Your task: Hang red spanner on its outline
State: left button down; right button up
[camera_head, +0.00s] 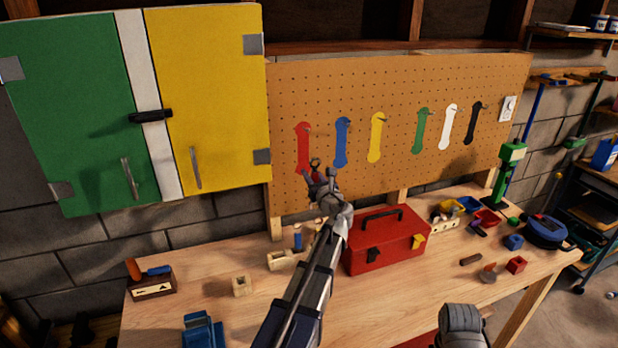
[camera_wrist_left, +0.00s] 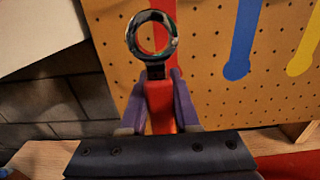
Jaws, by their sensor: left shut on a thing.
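My left gripper (camera_head: 321,182) is shut on the red spanner (camera_head: 316,170) in front of the pegboard. In the left wrist view the spanner's red handle (camera_wrist_left: 160,106) stands upright between the fingers (camera_wrist_left: 160,112), with its dark metal ring end on top. The red outline (camera_head: 302,148) is the leftmost shape on the pegboard, with a peg near its top. In the head view the spanner is to the right of and below the outline's middle. In the wrist view the ring partly covers the outline (camera_wrist_left: 166,14). I cannot tell whether the spanner touches the board.
Blue (camera_head: 342,142), yellow, green, white and black outlines with pegs continue rightward on the pegboard (camera_head: 400,85). A red toolbox (camera_head: 385,245) stands on the workbench (camera_head: 190,310) below. The green and yellow cabinet (camera_head: 205,95) borders the board's left. Small tools and blocks lie around the bench.

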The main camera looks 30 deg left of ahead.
pick_arm(q)
notch_tip(320, 180, up, 7)
jog(key=w+p, duration=0.1)
jog(key=p, duration=0.4)
jog(key=shift+w, duration=0.35)
pick_arm(e)
notch_tip(320, 180, up, 7)
pick_arm(q)
jog(key=shift+w+a, duration=0.15)
jog(key=shift+a, duration=0.05)
